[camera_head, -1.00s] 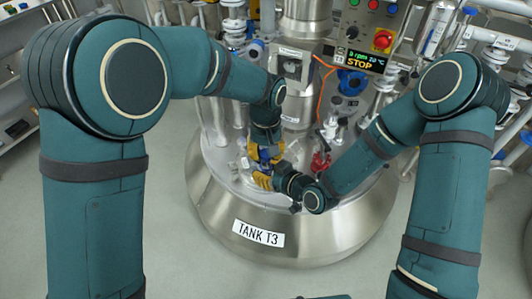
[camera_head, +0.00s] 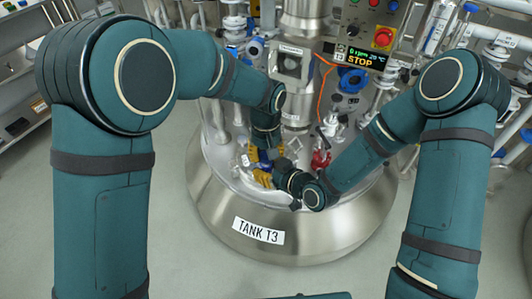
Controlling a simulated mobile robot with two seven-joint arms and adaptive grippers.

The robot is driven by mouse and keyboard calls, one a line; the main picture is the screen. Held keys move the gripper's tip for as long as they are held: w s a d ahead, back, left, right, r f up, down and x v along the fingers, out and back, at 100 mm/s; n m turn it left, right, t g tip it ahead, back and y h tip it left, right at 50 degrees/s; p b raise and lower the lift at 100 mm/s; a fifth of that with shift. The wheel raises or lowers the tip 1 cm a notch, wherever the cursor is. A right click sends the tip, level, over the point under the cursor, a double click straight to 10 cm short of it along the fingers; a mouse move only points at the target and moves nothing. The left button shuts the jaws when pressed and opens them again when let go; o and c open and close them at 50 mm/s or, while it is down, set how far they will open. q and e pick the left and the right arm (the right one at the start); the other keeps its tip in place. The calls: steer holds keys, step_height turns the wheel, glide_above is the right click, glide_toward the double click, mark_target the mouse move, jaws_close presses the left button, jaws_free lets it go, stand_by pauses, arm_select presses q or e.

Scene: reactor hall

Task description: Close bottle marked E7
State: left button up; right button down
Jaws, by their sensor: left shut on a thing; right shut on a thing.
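My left gripper (camera_head: 265,152) points down over the tank top, its orange-yellow fingers shut around a small dark blue thing (camera_head: 265,157) that looks like a cap. My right gripper (camera_head: 263,178) reaches in from the right just below it. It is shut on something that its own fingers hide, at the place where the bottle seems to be. The two grippers are close together, one above the other. The bottle's body and any E7 mark are hidden or too small to read. I cannot tell how the cap sits on the bottle.
The steel tank labelled TANK T3 (camera_head: 258,231) carries the work area on its lid. A red fitting (camera_head: 321,159) stands right of the grippers. The floor in front is clear.

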arm_select(q)
steer(key=shift+f, duration=0.5)
steer(key=o, duration=0.7)
steer(key=shift+r, duration=2.25)
steer(key=shift+n, duration=0.3)
